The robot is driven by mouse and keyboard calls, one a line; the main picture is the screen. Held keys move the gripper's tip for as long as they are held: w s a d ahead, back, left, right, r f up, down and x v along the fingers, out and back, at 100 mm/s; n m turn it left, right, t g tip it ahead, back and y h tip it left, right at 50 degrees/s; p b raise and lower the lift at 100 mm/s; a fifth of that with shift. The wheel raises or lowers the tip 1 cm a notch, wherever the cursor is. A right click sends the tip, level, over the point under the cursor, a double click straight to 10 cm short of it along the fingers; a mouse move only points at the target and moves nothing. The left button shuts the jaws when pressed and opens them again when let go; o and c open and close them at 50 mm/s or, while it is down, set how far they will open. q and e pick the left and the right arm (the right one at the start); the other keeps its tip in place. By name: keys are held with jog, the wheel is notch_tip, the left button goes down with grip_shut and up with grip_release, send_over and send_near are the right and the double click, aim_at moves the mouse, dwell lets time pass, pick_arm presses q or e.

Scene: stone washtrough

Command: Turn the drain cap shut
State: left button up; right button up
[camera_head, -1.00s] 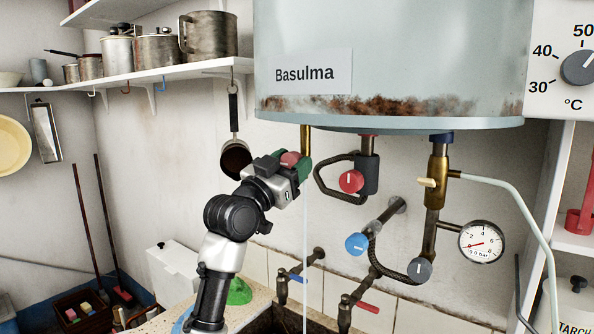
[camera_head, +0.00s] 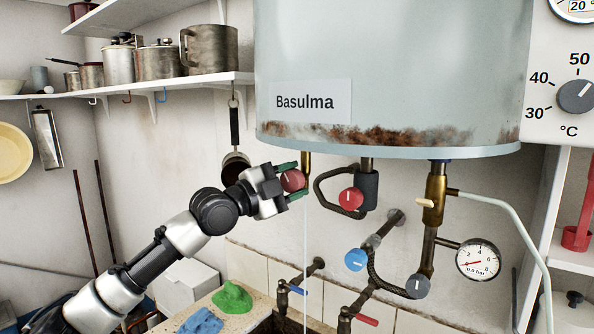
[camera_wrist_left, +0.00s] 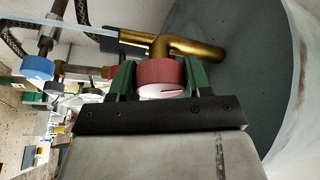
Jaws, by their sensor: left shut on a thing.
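The drain cap (camera_head: 293,181) is a round red knob on the brass drain pipe (camera_head: 306,160) under the left part of the boiler. My left gripper (camera_head: 291,181) has its green fingers on opposite sides of the cap and is shut on it. In the left wrist view the red cap (camera_wrist_left: 161,72) sits between the green fingers, by a brass elbow (camera_wrist_left: 190,48). A dark line shows on its pale face. A thin stream of water (camera_head: 305,245) falls from the drain outlet. My right gripper is not in view.
The grey boiler (camera_head: 400,70) hangs just above. To the right are a red knob (camera_head: 351,199), a blue knob (camera_head: 356,260) and a pressure gauge (camera_head: 478,260). A pan (camera_head: 235,150) hangs behind my left gripper. A green cloth (camera_head: 232,296) lies on the trough edge.

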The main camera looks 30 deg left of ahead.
pick_arm(q)
jog(key=m+g+p, duration=0.1)
jog(key=m, duration=0.2)
jog(key=shift+r, duration=0.15)
jog(key=shift+m+g+y+p, duration=0.3)
jog(key=shift+m+g+p, duration=0.35)
jog(key=shift+m, duration=1.15)
jog(key=o, duration=0.7)
jog(key=shift+c, duration=0.2)
jog(key=shift+o, duration=1.3)
jog(key=shift+w+d, duration=0.15)
jog(key=shift+d, duration=0.05)
